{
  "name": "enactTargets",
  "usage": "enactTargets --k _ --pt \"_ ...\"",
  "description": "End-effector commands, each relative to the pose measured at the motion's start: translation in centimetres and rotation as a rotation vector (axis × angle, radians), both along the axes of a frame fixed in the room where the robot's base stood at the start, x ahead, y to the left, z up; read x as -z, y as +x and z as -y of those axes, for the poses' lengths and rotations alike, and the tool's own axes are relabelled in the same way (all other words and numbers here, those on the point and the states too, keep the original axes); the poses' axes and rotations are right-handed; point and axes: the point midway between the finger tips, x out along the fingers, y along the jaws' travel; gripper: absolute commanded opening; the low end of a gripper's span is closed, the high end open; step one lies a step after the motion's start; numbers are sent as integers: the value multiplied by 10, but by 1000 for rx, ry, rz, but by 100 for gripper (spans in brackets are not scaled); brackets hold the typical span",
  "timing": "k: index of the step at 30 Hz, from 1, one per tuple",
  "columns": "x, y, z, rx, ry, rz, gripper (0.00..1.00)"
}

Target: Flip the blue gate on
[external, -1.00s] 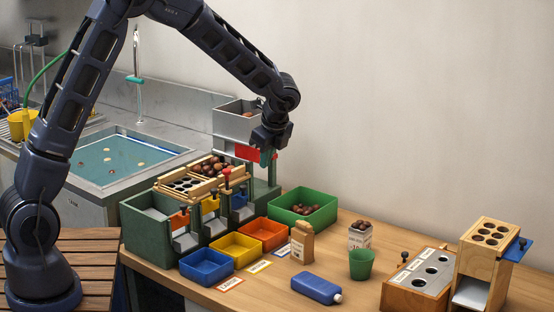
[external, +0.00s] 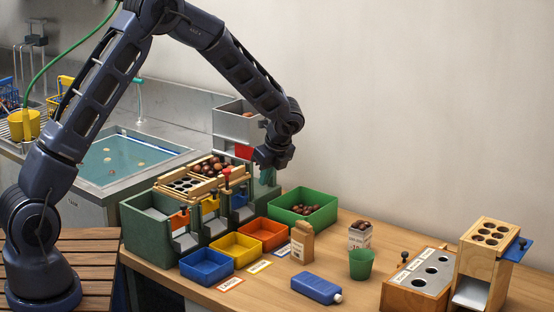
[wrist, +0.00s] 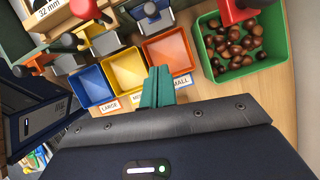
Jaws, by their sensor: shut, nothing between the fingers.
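The sorter (external: 142,228) is a dark green box with several chutes and a wooden rack on top. A small blue gate (external: 239,202) sits above its right chute, beside a yellow gate (external: 209,205) and an orange gate (external: 180,219). A bluish piece above a chute, probably this gate, shows at the top of the wrist view (wrist: 150,8). My gripper (external: 265,175) hangs near the sorter's right end, beyond the blue gate and apart from it. In the wrist view its teal fingers (wrist: 157,88) are together and empty. I cannot read the gate's position.
Blue (external: 207,267), yellow (external: 236,249) and orange (external: 263,234) bins stand before the sorter. A green tray (external: 326,196) of chestnuts is to the right. A red plate (external: 243,151) and red knobs rise near the gripper. A wooden stand (external: 476,262) has a blue plate (external: 517,249).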

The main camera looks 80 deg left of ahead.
Motion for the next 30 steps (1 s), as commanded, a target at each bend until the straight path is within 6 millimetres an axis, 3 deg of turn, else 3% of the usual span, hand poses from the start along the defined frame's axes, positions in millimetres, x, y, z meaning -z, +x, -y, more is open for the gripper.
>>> enactTargets --k 18,24,30 --pt "91 -23 -31 -1 -2 -2 0" --pt "70 -34 -47 -3 0 2 0" --pt "62 -39 -53 0 -1 1 0"
